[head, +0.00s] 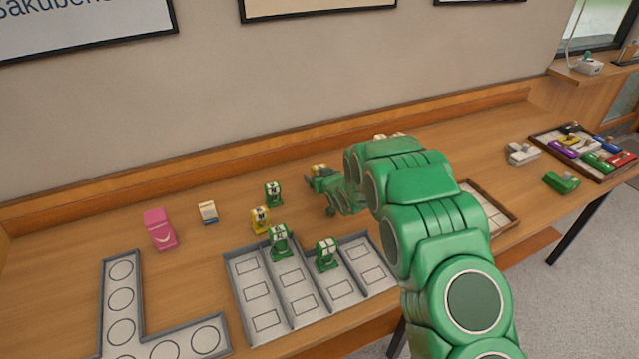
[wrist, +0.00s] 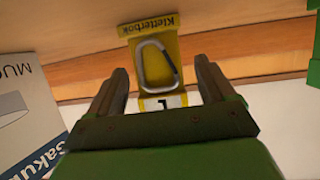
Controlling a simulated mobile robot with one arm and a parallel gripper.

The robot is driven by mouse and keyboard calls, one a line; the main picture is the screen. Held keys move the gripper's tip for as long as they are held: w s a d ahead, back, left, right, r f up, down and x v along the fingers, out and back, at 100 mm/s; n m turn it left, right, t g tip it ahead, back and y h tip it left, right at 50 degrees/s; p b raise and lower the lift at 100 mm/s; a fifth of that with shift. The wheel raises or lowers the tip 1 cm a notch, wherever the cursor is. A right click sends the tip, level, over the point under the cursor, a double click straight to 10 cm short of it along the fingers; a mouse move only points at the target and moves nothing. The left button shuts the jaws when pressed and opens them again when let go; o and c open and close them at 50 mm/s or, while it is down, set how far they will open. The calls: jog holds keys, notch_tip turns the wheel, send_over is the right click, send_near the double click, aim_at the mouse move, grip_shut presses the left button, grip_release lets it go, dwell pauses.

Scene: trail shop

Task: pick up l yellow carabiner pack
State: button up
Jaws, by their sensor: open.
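A yellow carabiner pack (wrist: 170,50) with a grey carabiner and a label reading L fills the middle of the wrist view, where it appears upside down. My gripper (wrist: 160,82) is open, with one finger on each side of the pack's lower part. I cannot tell whether the fingers touch it. In the head view my gripper (head: 322,186) is at the back of the table, and a bit of yellow pack (head: 319,168) shows by it, partly hidden. Another yellow pack (head: 260,220) stands farther left, its label too small to read.
Green packs (head: 274,194) stand nearby; two more are in the grey compartment tray (head: 240,300). A pink box (head: 160,229) and a small white box (head: 208,212) are left. In the wrist view, a printed box (wrist: 25,115) is left and a green object (wrist: 314,70) right.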

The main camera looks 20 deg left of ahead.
jog(key=shift+w+a, duration=0.2)
jog(key=shift+w, duration=0.05)
jog(key=c, duration=1.1)
